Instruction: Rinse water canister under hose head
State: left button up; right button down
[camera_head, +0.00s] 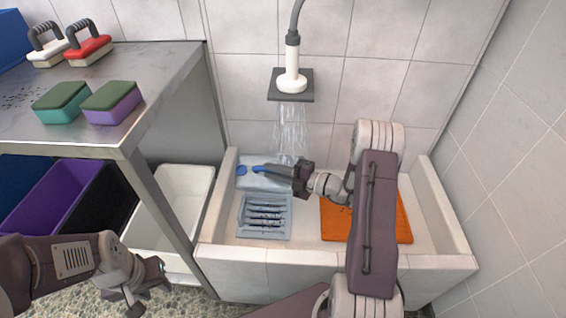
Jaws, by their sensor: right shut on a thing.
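The hose head (291,82) hangs on the tiled wall above the basin, with water streaming down from it. A pale blue water canister (262,183) with a blue cap and blue handle is at the back left of the basin, by the lower end of the stream. My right gripper (288,175) is shut on the canister, at its right side by the handle; its fingertips are partly hidden. I cannot tell whether the canister touches the basin floor. My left gripper (148,288) is open and empty, low at the left, outside the basin.
The white basin (290,262) holds a grey-blue slatted rack (264,232) and an orange mat (403,215). A metal table (160,85) at left carries two brushes (88,50) and two sponges (110,102). Below are white (190,185), black (105,205) and purple (45,200) bins.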

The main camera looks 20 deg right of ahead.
jog(key=s+a+p, duration=0.2)
jog(key=s+a, duration=0.2)
jog(key=s, duration=0.4)
jog(key=shift+s, duration=0.15)
dwell(1.0)
